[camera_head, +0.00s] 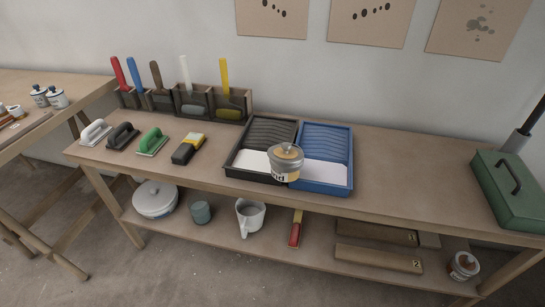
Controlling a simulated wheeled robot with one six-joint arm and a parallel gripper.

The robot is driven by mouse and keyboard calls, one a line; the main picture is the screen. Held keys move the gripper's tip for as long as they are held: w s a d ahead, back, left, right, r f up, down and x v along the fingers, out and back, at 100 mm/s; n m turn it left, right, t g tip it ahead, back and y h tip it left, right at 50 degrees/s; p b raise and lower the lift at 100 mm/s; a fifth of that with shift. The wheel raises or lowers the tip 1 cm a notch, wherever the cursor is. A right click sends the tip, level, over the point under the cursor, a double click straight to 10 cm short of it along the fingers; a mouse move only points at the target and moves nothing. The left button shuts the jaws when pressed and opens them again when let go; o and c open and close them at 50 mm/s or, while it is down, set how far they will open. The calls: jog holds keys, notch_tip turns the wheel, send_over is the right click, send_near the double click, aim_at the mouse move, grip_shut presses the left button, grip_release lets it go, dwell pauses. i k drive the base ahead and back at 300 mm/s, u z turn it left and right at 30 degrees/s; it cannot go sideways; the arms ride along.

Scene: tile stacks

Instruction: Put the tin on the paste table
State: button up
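A grey metal tin (285,162) with a lid and a pale, lettered label stands upright over the adjoining edges of the black paint tray (235,158) and the blue paint tray (343,187). Another small tin (464,266) with a pale label stands on the lower shelf at the far right. A trestle table (60,82), which may be the paste table, stands at the left edge. My gripper is not in view.
The long workbench (410,185) has bare wood right of the trays. A green toolbox (512,190) sits at its right end. Several hand floats (122,136) and a rack of upright-handled tools (195,105) occupy its left part. The lower shelf (270,245) holds pots and wood blocks.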

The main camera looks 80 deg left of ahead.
aim_at(425, 182)
jog(key=u, duration=0.9)
jog(key=i, duration=0.85)
jog(key=u, duration=0.85)
